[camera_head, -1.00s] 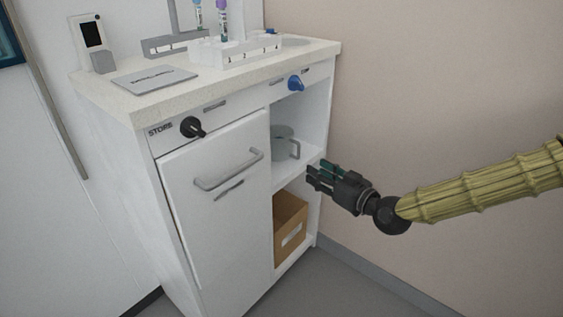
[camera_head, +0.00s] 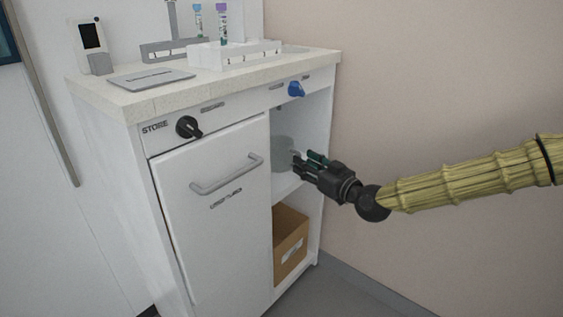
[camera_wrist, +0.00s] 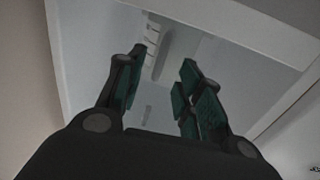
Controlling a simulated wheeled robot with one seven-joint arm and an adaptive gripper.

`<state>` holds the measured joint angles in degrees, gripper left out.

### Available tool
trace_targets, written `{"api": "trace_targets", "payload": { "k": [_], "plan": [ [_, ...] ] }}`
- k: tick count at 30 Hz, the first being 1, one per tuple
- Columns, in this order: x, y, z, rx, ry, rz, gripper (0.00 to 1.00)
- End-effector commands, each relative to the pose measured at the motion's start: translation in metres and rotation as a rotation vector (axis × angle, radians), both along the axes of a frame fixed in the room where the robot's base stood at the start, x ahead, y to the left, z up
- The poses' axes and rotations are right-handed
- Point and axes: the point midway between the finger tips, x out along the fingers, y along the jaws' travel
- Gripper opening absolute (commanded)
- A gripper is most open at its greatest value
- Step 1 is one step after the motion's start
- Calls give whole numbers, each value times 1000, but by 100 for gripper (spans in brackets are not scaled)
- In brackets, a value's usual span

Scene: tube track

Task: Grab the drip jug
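The drip jug (camera_head: 282,153) is a grey cylinder on the upper open shelf of the white cabinet, partly hidden by the cabinet's door side. Its handle faces right, towards my gripper, and is now largely covered by the fingers. My gripper (camera_head: 298,161) reaches into the shelf opening from the right, its fingertips at the handle side of the jug. In the wrist view my gripper (camera_wrist: 160,72) has its two dark green-padded fingers apart with a gap between. I cannot tell whether the handle lies between them or whether they touch it.
A cardboard box (camera_head: 290,240) sits on the lower shelf. A blue knob (camera_head: 296,89) is above the opening, and a black knob (camera_head: 188,127) is above the closed door (camera_head: 215,220). A white tube rack (camera_head: 235,53) stands on the countertop (camera_head: 130,98). Floor room is free at right.

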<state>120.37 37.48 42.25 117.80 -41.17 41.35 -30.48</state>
Motion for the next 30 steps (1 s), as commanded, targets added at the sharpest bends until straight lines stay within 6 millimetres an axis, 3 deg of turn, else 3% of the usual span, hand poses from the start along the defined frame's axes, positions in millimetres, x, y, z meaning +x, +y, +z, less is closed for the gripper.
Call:
{"api": "trace_targets", "payload": {
  "k": [9,18,24,30],
  "plan": [
    [25,21,-3,0,0,0,36],
    [28,22,-1,0,0,0,36],
    [27,22,-1,0,0,0,0],
    [27,22,-1,0,0,0,0]
  ]
}}
